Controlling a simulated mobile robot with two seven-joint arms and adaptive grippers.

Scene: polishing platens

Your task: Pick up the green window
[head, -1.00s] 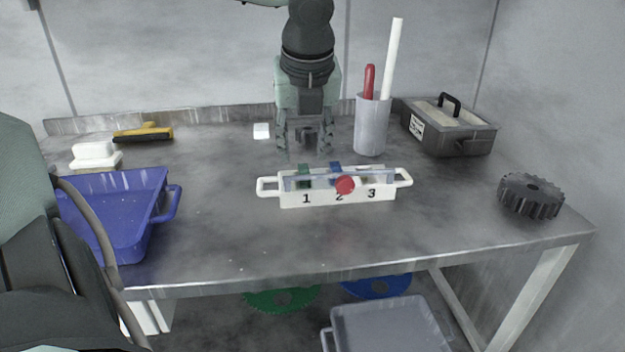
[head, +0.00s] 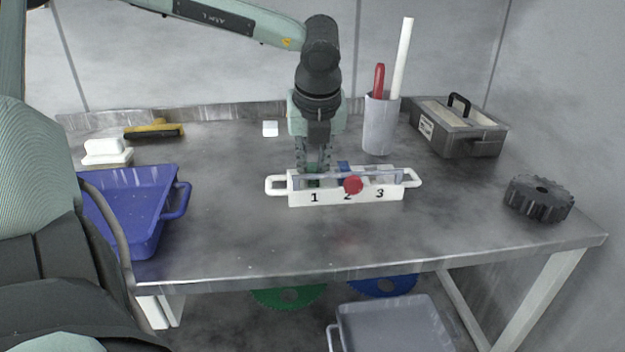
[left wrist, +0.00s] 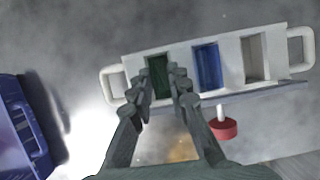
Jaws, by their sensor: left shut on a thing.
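The green window (left wrist: 158,78) stands in the leftmost slot of a white numbered holder (left wrist: 135,66), above number 1. In the head view the green window (head: 313,183) shows only in small part below my gripper. My left gripper (head: 314,172) reaches down from behind the holder (head: 332,198). In the left wrist view its fingers (left wrist: 162,90) stand on either side of the green window and are shut on it. A blue piece (left wrist: 207,66) is in the middle slot and a pale one (left wrist: 254,60) in the right slot. My right gripper is not in view.
A red knob (head: 353,185) sticks out at the holder's front. A blue dustpan-like tray (head: 130,215) stands left. A grey cup (head: 380,125) with sticks, a grey box (head: 458,128) and a dark gear (head: 539,198) are to the right. The table front is clear.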

